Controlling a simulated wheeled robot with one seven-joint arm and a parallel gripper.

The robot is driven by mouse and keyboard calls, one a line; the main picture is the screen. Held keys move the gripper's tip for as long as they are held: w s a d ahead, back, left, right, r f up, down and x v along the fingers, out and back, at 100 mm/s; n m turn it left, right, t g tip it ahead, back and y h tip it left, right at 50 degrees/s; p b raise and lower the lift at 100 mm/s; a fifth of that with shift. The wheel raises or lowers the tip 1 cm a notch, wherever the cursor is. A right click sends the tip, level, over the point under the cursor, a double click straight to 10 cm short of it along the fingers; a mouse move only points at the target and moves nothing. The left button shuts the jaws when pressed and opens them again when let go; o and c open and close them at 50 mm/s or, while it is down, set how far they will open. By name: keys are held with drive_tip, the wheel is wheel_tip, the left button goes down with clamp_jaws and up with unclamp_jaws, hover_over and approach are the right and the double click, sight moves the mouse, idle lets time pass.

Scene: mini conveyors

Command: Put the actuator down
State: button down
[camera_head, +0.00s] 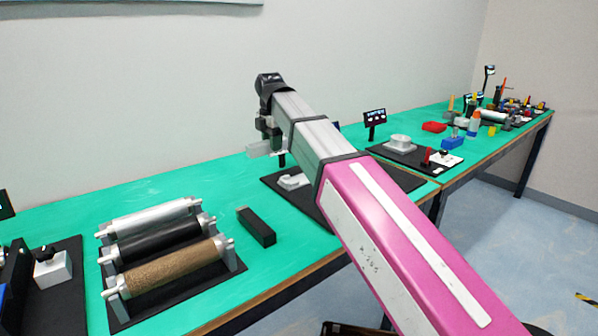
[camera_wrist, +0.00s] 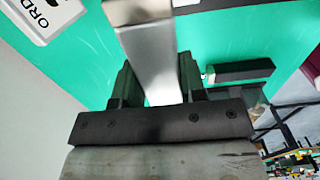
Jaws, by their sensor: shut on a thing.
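My gripper shows in the wrist view (camera_wrist: 155,90), with its two dark fingers closed on a silver, bar-shaped piece, likely the actuator (camera_wrist: 145,45). The bar sticks out past the fingers toward the top of the picture. In the head view the silver piece (camera_head: 262,149) shows at the end of my arm, above the green table (camera_head: 70,205). My arm hides part of the black base plate (camera_head: 272,181) behind it. How high the piece is above the table is hard to tell.
Three rollers on a black rack (camera_head: 170,252) stand at the left front. A black block (camera_head: 257,227) lies right of them. A small dark sign (camera_head: 375,117) and a base with a white round part (camera_head: 400,143) stand farther right. Bare green table lies behind the rollers.

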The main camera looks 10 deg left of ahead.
drive_tip(key=w+d+f, duration=0.2)
drive_tip(key=d, duration=0.1)
drive_tip(key=w+d+f, duration=0.1)
drive_tip(key=d+f, duration=0.1)
drive_tip(key=d, duration=0.1)
drive_tip(key=w+d+f, duration=0.2)
drive_tip(key=d, duration=0.2)
drive_tip(key=shift+w+f, duration=0.35)
drive_tip(key=shift+f, duration=2.1)
drive_tip(key=shift+f, duration=0.15)
drive_tip(key=c, duration=0.7)
unclamp_jaws()
wheel_tip(320, 180, up, 12)
drive_tip(key=shift+r, duration=0.15)
